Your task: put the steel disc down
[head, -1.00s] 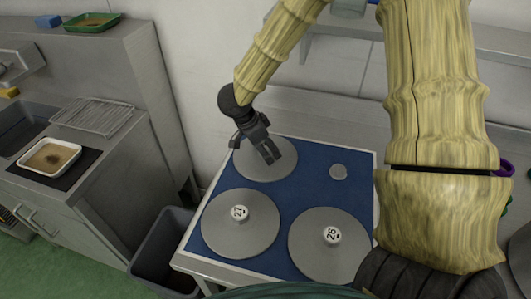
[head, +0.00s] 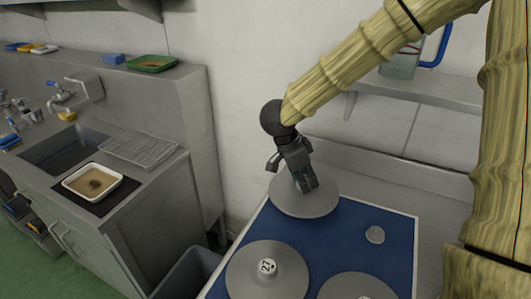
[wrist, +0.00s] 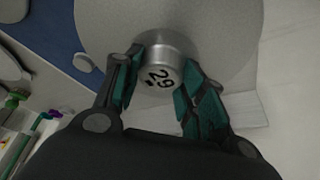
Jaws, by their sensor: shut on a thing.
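A round grey steel disc (head: 312,207) is at the far left corner of the blue mat (head: 345,248). My gripper (head: 307,186) is shut on this knob, one finger on each side. The disc (wrist: 215,25) lies flat below the fingers and covers the mat's corner. I cannot tell whether there is a gap between disc and mat.
Another disc, marked 27 (head: 245,280), lies nearer on the mat, with a further disc (head: 370,284) beside it, cut off. A dark bin (head: 185,275) is left of the table, and a wall is behind.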

